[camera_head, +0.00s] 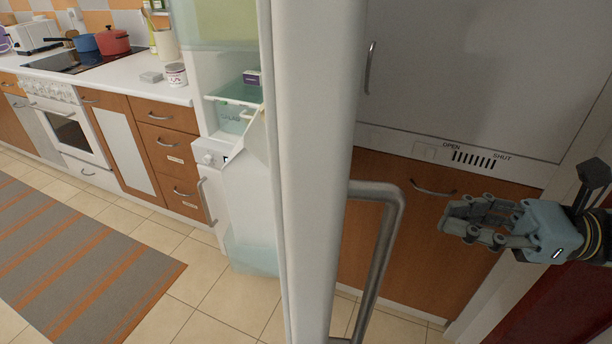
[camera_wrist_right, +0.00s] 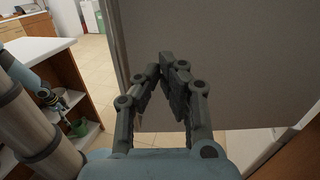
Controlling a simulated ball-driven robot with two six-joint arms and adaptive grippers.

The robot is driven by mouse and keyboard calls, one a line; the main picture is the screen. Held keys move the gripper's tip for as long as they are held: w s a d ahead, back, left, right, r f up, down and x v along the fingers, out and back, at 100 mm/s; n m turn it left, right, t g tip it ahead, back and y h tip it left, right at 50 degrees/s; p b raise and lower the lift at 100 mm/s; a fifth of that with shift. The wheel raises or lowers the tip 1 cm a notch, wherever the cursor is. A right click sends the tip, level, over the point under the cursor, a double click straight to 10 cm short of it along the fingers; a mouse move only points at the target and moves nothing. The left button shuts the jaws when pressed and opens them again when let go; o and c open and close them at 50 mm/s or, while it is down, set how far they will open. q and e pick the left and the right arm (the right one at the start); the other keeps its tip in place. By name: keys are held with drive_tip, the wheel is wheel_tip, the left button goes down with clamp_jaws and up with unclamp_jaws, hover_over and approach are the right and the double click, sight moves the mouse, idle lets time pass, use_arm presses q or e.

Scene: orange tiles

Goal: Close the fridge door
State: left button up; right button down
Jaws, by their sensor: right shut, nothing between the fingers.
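The fridge door (camera_head: 318,150) stands open and is seen nearly edge-on in the middle of the head view. Its grey bar handle (camera_head: 385,250) sticks out on the right side. The open fridge compartment (camera_head: 225,60) shows to the left of the door, with a purple box (camera_head: 252,77) inside. My right gripper (camera_head: 450,220) is shut and empty, to the right of the handle and apart from it in the picture. In the right wrist view the closed fingers (camera_wrist_right: 168,62) point toward a broad grey panel (camera_wrist_right: 230,60); contact cannot be told. My left gripper is not seen.
A striped rug (camera_head: 80,250) lies on the tiled floor at left. A counter (camera_head: 140,82) with a can (camera_head: 176,75) and pots stands beyond it. A wooden drawer front (camera_head: 425,210) is behind the handle. The wrist view shows an open shelf unit (camera_wrist_right: 80,100) at left.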

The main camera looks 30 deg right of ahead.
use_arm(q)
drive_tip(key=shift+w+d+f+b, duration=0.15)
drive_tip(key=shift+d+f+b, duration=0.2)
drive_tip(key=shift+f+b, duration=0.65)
use_arm(e)
drive_tip(key=x, duration=1.2)
drive_tip(key=shift+a+f, duration=0.2)
drive_tip(key=shift+a, duration=0.2)
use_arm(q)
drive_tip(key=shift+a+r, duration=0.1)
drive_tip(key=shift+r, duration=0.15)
use_arm(e)
drive_tip(key=shift+s, duration=0.15)
